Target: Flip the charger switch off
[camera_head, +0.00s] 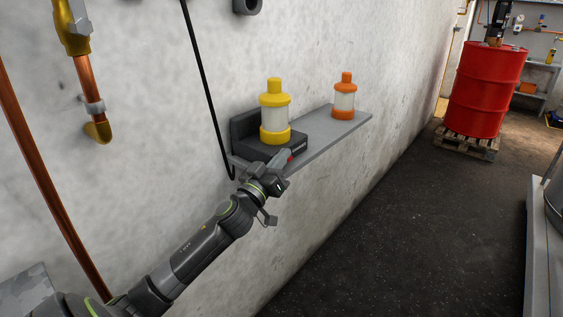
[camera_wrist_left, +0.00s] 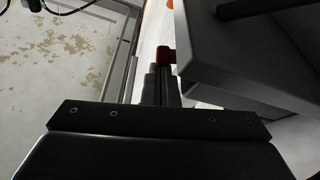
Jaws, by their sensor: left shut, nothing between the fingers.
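The charger (camera_head: 243,128) is a dark grey unit with an upright back, on a wall shelf (camera_head: 332,136). A yellow-capped clear container (camera_head: 274,112) stands on it. A small red switch (camera_head: 290,158) shows at the charger's front. In the left wrist view the red switch (camera_wrist_left: 166,53) sticks out from the side of the grey charger body (camera_wrist_left: 225,55). My left gripper (camera_head: 283,158) is shut and empty beside the switch. Its fingertips (camera_wrist_left: 160,74) look very close to the switch; I cannot tell whether they touch. My right gripper is not in view.
An orange-capped container (camera_head: 344,97) stands farther along the shelf. A black cable (camera_head: 204,80) hangs down the wall to the left of the charger. Copper pipes (camera_head: 88,82) run on the wall at left. A red drum (camera_head: 486,90) stands on a pallet (camera_head: 466,145). The floor between is clear.

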